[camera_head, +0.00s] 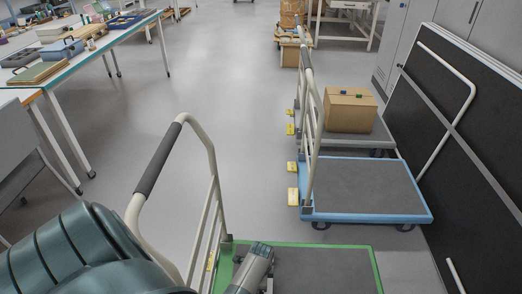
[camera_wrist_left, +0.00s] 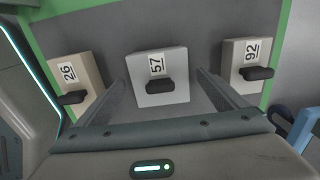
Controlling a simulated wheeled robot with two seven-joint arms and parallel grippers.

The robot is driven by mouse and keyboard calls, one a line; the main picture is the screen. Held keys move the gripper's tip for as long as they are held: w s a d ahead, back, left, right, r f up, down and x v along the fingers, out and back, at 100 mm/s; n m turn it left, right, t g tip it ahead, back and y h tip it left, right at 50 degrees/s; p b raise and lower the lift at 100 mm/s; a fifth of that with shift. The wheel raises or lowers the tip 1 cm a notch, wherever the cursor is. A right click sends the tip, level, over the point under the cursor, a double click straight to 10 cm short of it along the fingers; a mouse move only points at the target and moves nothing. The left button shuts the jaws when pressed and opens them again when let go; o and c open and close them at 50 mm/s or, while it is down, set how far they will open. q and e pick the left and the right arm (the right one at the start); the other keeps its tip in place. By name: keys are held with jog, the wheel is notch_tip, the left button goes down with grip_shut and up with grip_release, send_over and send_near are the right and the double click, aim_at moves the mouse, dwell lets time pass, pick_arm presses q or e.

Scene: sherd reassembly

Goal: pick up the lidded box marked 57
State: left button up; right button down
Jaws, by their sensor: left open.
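The box marked 57 (camera_wrist_left: 177,92) is a pale grey block with a white label and a dark handle on its near face, in the middle of the left wrist view. My left gripper (camera_wrist_left: 158,80) is open, with one finger to each side of this box. The fingers look apart from it, and nothing is held. I cannot tell the exact depth of the fingertips relative to the box. The box does not show in the head view. My right gripper is not in view.
Box 26 (camera_wrist_left: 87,77) stands left and box 92 (camera_wrist_left: 236,55) right on the green-edged trolley (camera_head: 325,262). Its handrail (camera_head: 208,150) rises at the left. A blue trolley (camera_head: 365,185) and a trolley with a cardboard box (camera_head: 349,112) stand beyond. Open floor lies left of them.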

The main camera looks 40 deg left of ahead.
pick_arm(q)
jog(key=c, duration=1.2)
jog(key=shift+r, duration=0.15)
jog(key=shift+r, duration=0.25)
jog(key=shift+r+p, duration=0.55)
jog(key=shift+r, duration=0.35)
jog(key=shift+d+r+p, duration=0.25)
jog(key=shift+r+p, duration=0.15)
jog(key=shift+r, duration=0.6)
jog(key=s+d+r+p, duration=0.1)
jog(key=d+r+p, duration=0.1)
jog(key=d+r, duration=0.4)
jog(key=d, duration=0.5)
jog(key=shift+s+r, duration=0.2)
jog(key=shift+s, duration=0.1)
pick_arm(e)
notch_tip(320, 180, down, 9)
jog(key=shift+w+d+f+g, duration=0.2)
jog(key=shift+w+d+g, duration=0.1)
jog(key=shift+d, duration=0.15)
